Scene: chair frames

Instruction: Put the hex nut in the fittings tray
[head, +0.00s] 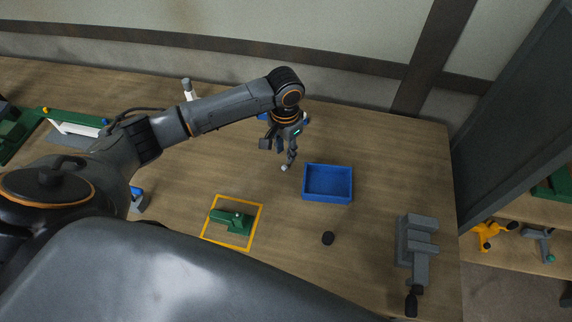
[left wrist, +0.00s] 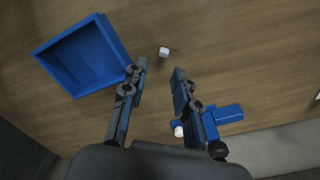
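The hex nut is a small pale grey piece (left wrist: 164,52) on the wooden table in the left wrist view, and a small pale piece (head: 285,168) just below my fingers in the head view looks like it. The fittings tray is an open, empty blue box (head: 328,198), right of the nut in the head view; it shows at upper left in the left wrist view (left wrist: 110,38). My left gripper (head: 278,150) points down over the table, left of the tray. Its fingers (left wrist: 159,72) are apart with nothing between them, and the nut lies just beyond their tips. My right gripper is out of view.
A blue part with a white knob (left wrist: 222,115) lies behind my left gripper. A grey vise (head: 414,240) stands at right. A green part (head: 236,221) sits within a yellow outline. A wall closes off the back.

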